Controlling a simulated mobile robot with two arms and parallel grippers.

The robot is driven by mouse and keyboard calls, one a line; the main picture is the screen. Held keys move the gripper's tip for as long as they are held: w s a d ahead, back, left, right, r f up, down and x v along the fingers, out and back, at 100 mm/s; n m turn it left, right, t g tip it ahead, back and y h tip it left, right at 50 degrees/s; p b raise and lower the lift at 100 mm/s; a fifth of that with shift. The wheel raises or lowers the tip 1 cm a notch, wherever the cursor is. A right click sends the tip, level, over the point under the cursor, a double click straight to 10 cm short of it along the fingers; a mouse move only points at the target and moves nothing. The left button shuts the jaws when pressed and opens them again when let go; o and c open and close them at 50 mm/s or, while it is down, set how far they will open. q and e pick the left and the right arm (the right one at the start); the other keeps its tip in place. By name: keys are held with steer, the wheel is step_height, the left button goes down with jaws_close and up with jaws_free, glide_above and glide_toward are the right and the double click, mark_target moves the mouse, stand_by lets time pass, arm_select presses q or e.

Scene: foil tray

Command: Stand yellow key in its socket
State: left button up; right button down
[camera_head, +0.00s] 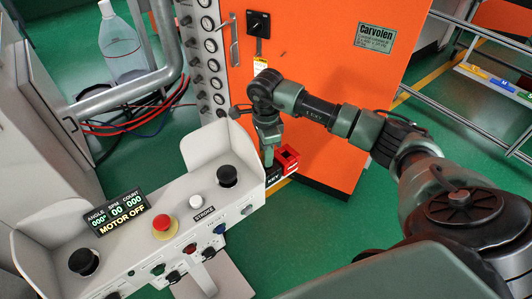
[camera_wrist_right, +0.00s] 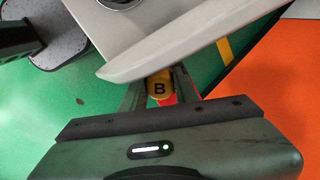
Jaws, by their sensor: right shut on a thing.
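The yellow key (camera_wrist_right: 159,87), marked with a black B, sits between the fingers of my right gripper in the right wrist view. My right gripper (camera_head: 268,160) points down beside the orange cabinet in the head view and is shut on the key. The key itself is hidden there. A black block lettered KEY (camera_head: 273,177) is just below the fingertips, with a red part (camera_head: 286,160) beside it. Red also shows behind the key in the wrist view. I cannot tell whether the key touches the block, nor make out a socket opening. My left gripper is not in view.
A pale control console (camera_head: 180,215) with knobs and a red button (camera_head: 165,225) stands close to the left of the gripper; its edge partly overhangs the key in the wrist view. The orange cabinet (camera_head: 310,75) rises behind. Green floor (camera_head: 330,220) is clear at the right.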

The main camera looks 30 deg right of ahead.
steer(key=c, duration=1)
jaws_free()
step_height(320, 180, up, 8)
steer(key=shift+f+b, duration=0.1)
steer(key=shift+b, duration=0.65)
